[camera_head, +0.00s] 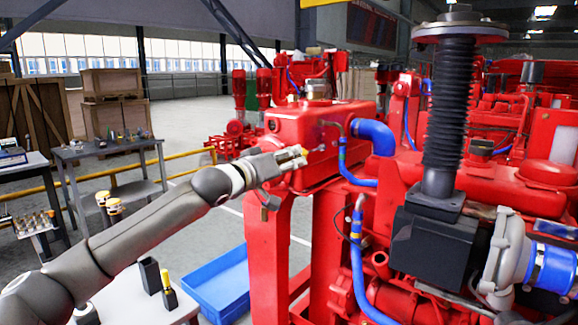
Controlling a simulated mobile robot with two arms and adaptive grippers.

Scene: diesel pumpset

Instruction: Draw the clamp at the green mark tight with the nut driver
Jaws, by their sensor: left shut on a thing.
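My left gripper (290,160) reaches in from the left to the front of the red tank (322,125). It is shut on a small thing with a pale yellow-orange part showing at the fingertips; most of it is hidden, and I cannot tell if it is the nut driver. Blue hoses with metal ends run beside the tank: a thick blue elbow (373,136), a thin hose (343,160) and a lower hose (357,250). I cannot make out the green mark or its clamp clearly. My right gripper is not in view.
A black bellows column (450,105) rises from a black box (432,250) at the right. A blue tray (222,285) stands below the arm, beside a table with a yellow-topped item (167,283) in a dark holder. Another table (110,148) and crates stand at left.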

